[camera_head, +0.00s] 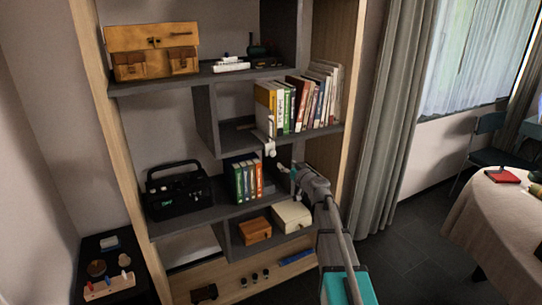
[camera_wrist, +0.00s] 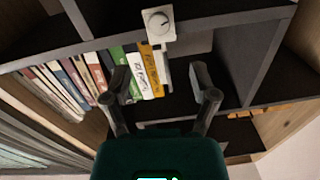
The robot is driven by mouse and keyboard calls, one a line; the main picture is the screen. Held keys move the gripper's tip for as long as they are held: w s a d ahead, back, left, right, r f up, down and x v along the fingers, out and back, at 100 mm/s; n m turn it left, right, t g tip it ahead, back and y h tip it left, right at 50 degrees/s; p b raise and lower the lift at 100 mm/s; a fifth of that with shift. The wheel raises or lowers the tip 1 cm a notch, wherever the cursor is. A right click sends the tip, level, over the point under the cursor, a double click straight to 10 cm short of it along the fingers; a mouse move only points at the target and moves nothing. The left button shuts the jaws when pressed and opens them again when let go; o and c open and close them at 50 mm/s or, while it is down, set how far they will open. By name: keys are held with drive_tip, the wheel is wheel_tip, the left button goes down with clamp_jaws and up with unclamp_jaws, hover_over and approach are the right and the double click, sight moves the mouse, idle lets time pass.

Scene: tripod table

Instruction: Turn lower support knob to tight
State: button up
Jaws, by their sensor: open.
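A small white support with a round dial knob (camera_wrist: 158,20) is fixed to the dark shelf edge. The knob faces the wrist camera at the top of the wrist view and has a dark line across its face. In the head view the white support (camera_head: 270,148) sits at the front edge of the middle shelf, below a thin white upright piece (camera_head: 270,127). My gripper (camera_wrist: 160,82) is open and empty, its two fingers spread below the knob in the wrist view. In the head view my gripper (camera_head: 289,170) is just right of and below the support, apart from it.
A row of books (camera_head: 298,103) stands on the shelf just behind and right of the support. More books (camera_head: 247,179) and a black radio (camera_head: 180,190) stand on the shelf below. A wooden side panel (camera_head: 355,90) bounds the bookcase on the right.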

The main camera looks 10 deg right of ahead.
sight(273, 154)
drive_tip(key=x, duration=1)
drive_tip(key=shift+w, duration=0.1)
